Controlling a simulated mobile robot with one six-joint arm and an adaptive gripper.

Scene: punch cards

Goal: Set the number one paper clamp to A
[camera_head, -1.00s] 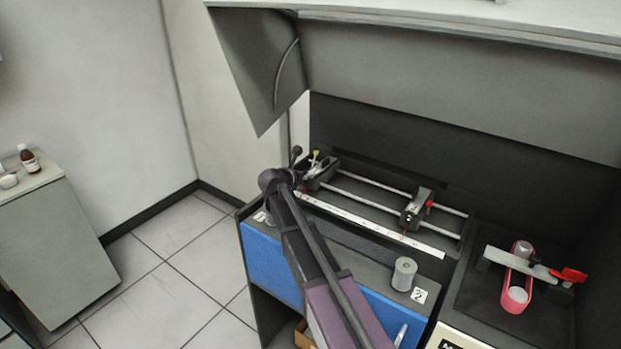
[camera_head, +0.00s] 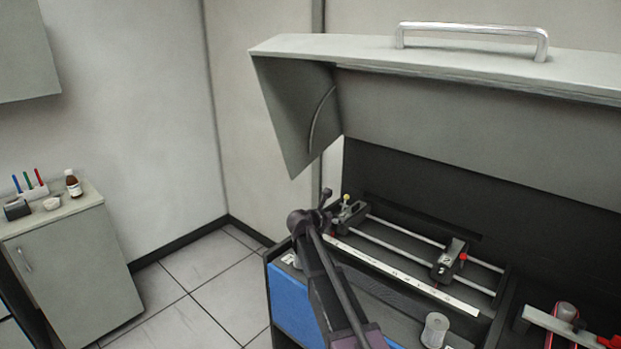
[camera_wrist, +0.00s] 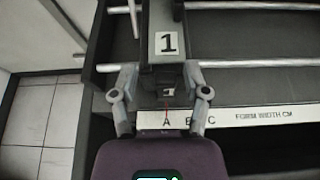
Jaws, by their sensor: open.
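The number one paper clamp (camera_wrist: 167,45) is a dark block with a white "1" label, on two metal rails. In the head view it (camera_head: 350,213) sits at the left end of the rails. Its thin red pointer (camera_wrist: 167,103) lines up with the letter A on the white scale strip (camera_wrist: 230,119). My gripper (camera_wrist: 162,85) is open, with one finger on each side of the clamp's lower front part. I cannot tell whether the fingers touch it. In the head view my wrist hides part of the clamp's near side.
A grey cylinder (camera_head: 435,329) stands on the front ledge. A raised hood (camera_head: 470,130) hangs over the machine. A cabinet (camera_head: 75,275) stands apart at the left.

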